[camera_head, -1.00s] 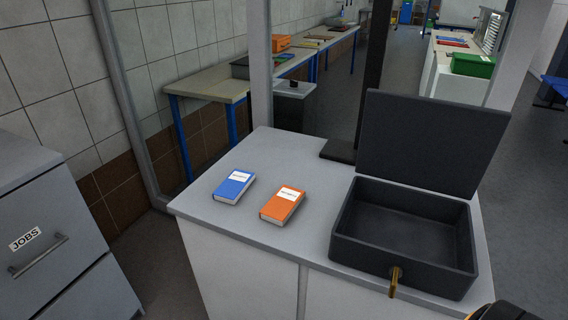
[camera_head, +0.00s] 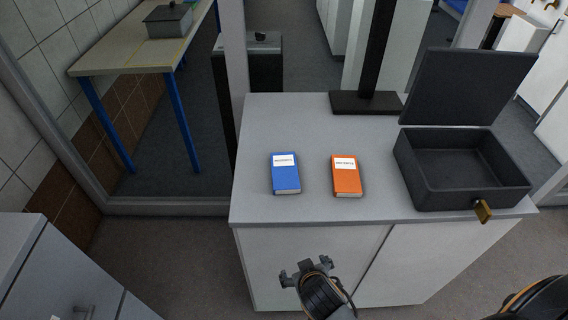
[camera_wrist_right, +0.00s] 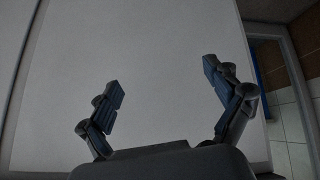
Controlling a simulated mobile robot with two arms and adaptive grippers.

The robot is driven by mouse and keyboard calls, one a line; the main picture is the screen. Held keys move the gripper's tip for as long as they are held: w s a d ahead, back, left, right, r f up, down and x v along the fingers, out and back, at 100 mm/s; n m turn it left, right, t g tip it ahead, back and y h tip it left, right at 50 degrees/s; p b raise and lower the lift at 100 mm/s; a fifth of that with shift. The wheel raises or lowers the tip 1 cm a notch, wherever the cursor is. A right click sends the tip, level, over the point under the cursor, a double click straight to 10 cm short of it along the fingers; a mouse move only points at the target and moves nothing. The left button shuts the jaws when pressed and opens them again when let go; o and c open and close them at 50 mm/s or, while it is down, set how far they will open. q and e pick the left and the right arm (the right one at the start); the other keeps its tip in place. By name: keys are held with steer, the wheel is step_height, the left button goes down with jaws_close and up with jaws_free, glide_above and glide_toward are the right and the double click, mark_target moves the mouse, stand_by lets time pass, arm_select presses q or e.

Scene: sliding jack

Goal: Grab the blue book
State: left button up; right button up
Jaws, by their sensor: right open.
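The blue book (camera_head: 285,175) lies flat on the grey top of the white cabinet, with a white label on its cover. My right gripper (camera_head: 305,269) is in front of the cabinet, nearer than the book and lower in the head view. In the right wrist view, its two fingers (camera_wrist_right: 160,98) are spread apart with nothing between them. They face a pale panel, which appears to be the cabinet front, and the book does not show there. My left gripper is not in view.
An orange book (camera_head: 346,177) lies right of the blue one, with a gap between them. An open dark box (camera_head: 415,178) with a raised lid stands further right. A black post base (camera_head: 366,103) is behind. The cabinet top (camera_head: 260,120) around the blue book is clear.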

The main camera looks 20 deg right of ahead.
steer(key=r+m+t, duration=0.1)
steer(key=r, duration=0.5)
steer(key=w+r+m+t+p, duration=0.1)
steer(key=r, duration=0.4)
steer(key=w+d+r+m+t+h, duration=0.1)
steer(key=r, duration=0.5)
steer(key=shift+w+r, duration=0.1)
steer(key=shift+r, duration=0.2)
steer(key=t, duration=0.3)
glide_toward(285, 171)
steer(key=w+p, duration=0.1)
steer(key=w+f, duration=0.1)
steer(key=w, duration=0.1)
steer(key=shift+d+f+h+p, duration=0.2)
steer(key=shift+h+p, duration=0.1)
steer(key=shift+p, duration=0.1)
steer(key=shift+w+f+m, duration=0.1)
steer(key=shift+w+m, duration=0.15)
steer(key=shift+m, duration=0.05)
steer(key=shift+w, duration=0.4)
steer(key=shift+p+x, duration=0.9)
steer(key=shift+x, duration=1.45)
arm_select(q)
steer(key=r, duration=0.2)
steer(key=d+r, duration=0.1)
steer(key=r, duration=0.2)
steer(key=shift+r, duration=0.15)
arm_select(e)
steer(key=shift+c, duration=0.5)
